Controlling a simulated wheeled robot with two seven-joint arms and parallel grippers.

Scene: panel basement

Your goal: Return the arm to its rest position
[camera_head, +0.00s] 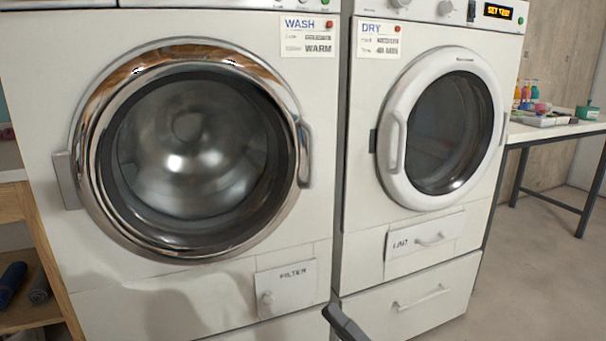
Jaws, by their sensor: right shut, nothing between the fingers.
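My right gripper (343,322) shows as a dark grey shape at the bottom edge, in front of the gap between the two machines. It is shut and empty, and most of the arm behind it is out of view. It looks apart from the filter flap (286,288) on its left and the lower drawer (415,305) on its right. My left gripper is not in view.
A washer with a chrome round door (190,150) stands at left, a dryer with a white-rimmed door (445,128) at right. Both doors look closed. A wooden shelf (40,318) stands at far left, a table (560,130) at right. Open floor (530,270) lies at lower right.

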